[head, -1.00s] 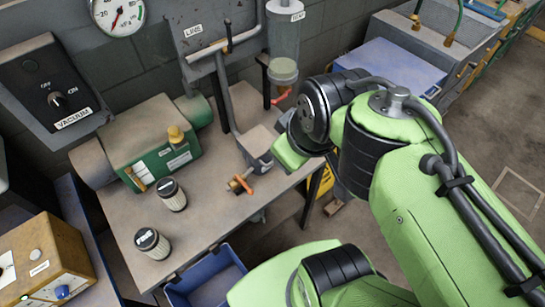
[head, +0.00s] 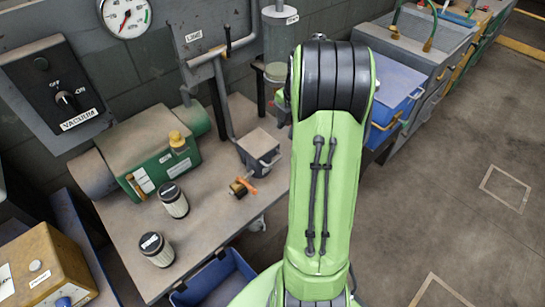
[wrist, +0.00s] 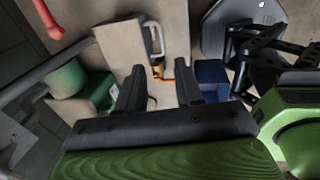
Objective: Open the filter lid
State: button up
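A small grey box (head: 259,147) with a flat top stands at the bench's right edge in the head view. It looks like the filter housing, with its lid (wrist: 122,45) closed. A pale loop handle (wrist: 153,38) is on its side. A brass fitting with an orange lever (head: 243,187) lies in front of it. In the wrist view my gripper (wrist: 160,70) is open, with nothing held between its fingers. The box is beyond the fingertips, apart from them. In the head view my arm hides the gripper.
Two black-capped cartridges (head: 173,199) (head: 156,249) stand on the bench (head: 205,220). A green pump (head: 150,155) is behind them. A pipe and lever labelled LINE (head: 228,45) rise behind the box. A blue bin (head: 215,280) is below the bench. Floor at right is clear.

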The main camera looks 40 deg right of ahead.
aim_at(278, 158)
jog(key=w+f, duration=0.1)
jog(key=f, duration=0.3)
jog(key=w+f, duration=0.1)
jog(key=f, duration=0.4)
jog(key=w+f+b, duration=0.1)
jog(key=f, duration=0.4)
jog(key=shift+a+f, duration=0.1)
jog(key=shift+f, duration=0.1)
grip_shut()
dwell(0.6)
